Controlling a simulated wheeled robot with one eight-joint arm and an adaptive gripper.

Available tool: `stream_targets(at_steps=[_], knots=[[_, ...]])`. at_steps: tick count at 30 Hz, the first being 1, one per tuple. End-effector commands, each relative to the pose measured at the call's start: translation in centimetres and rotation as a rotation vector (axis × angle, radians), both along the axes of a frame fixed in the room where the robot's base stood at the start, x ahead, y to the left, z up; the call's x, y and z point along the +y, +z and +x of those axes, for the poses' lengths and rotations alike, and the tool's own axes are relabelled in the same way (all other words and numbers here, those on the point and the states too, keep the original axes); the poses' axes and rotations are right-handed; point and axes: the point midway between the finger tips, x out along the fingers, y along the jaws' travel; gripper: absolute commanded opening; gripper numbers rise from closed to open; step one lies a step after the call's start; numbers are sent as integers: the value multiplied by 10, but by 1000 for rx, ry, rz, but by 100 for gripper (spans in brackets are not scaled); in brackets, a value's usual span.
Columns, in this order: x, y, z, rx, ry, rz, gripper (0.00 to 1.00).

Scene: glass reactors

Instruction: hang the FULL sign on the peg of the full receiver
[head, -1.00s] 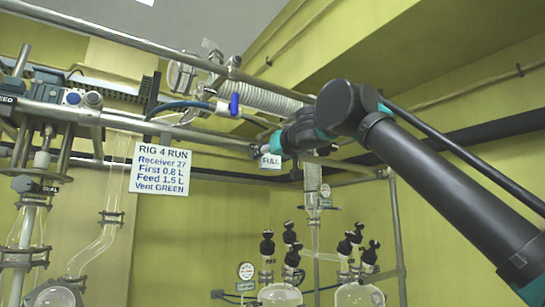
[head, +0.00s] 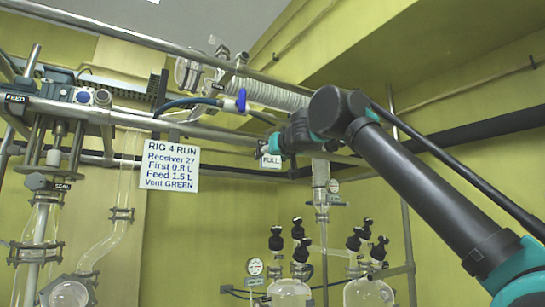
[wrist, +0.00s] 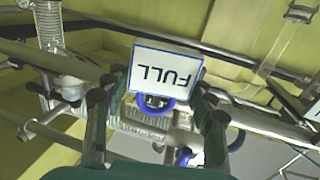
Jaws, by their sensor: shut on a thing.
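The FULL sign (wrist: 166,72) is a small white plate with a blue edge, upside down in the wrist view, held between my two fingers. In the head view the FULL sign (head: 271,162) hangs upright at the tip of my gripper (head: 280,148), in front of the upper pipework. In the wrist view my gripper (wrist: 155,105) is shut on the sign. Two glass receivers with black-capped necks stand low in the head view, a left one (head: 289,291) and a right one (head: 368,292). I cannot make out a peg or which receiver is full.
A RIG 4 RUN notice (head: 169,164) hangs left of my gripper. A glass condenser (head: 272,95) and a blue-handled valve (head: 241,100) are above it. Metal rails cross behind. A glass column (head: 321,190) stands just right of the sign. Glass tubing (head: 118,225) stands at left.

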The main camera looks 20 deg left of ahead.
Motion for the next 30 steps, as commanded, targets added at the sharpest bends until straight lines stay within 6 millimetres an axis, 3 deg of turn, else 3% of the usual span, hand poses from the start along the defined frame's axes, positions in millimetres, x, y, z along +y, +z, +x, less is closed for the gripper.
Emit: stream_targets(at_steps=[15,30], knots=[[16,-1,13,0,0,0,27],[18,-2,15,0,0,0,27]])
